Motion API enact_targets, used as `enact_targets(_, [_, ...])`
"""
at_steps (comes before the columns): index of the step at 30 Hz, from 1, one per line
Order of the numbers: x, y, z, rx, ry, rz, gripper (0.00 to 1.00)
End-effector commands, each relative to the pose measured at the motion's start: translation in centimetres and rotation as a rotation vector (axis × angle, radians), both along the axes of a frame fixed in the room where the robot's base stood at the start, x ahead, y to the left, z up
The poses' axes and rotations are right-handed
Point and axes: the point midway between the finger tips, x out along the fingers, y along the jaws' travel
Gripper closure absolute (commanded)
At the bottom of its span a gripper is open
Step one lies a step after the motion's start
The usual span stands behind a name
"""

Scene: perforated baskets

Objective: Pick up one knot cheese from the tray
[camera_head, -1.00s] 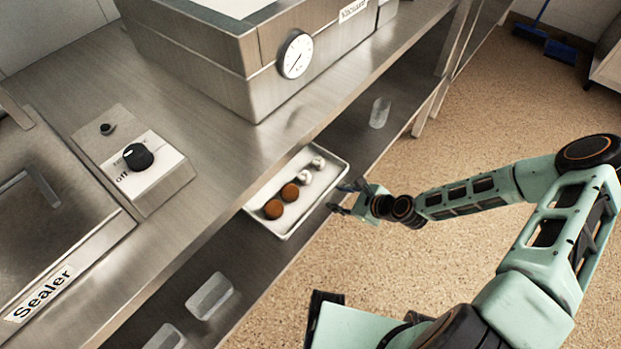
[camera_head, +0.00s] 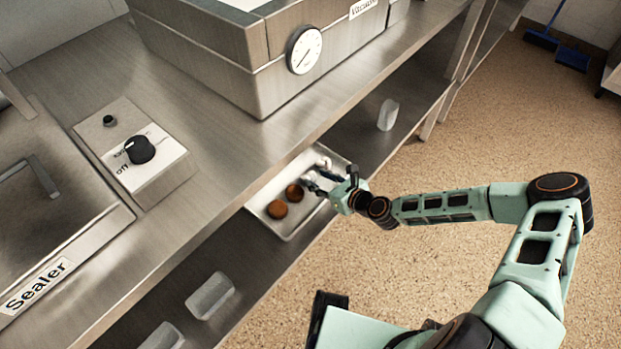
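The white tray (camera_head: 276,224) lies on the lower shelf under the steel counter. Two brown round pieces, (camera_head: 277,208) and (camera_head: 294,193), sit in its near-left part. A pale knot cheese (camera_head: 323,163) shows at the tray's far end; a second pale one beside it is mostly hidden by the fingers. My gripper (camera_head: 317,181) reaches in over the tray's right side, fingers pointing left at the pale pieces. Its fingers look spread, with one on each side of the nearer pale piece. I cannot tell whether they touch it.
The counter edge overhangs the tray's left side. Clear containers stand on the shelf at the near left (camera_head: 211,296) and beyond the tray (camera_head: 388,115). The vacuum machine (camera_head: 250,70) and sealer (camera_head: 60,225) stand on the counter. Open floor lies to the right.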

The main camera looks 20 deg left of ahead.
Motion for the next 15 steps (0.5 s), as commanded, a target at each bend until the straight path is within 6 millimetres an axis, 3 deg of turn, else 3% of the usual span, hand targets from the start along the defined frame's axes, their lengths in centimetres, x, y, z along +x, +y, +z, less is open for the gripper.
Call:
enact_targets(9, [1.7, 2.9, -2.2, -0.003, -0.002, 0.003, 0.63])
enact_targets(15, [2.2, 3.5, -2.5, -0.002, -0.001, 0.002, 0.63])
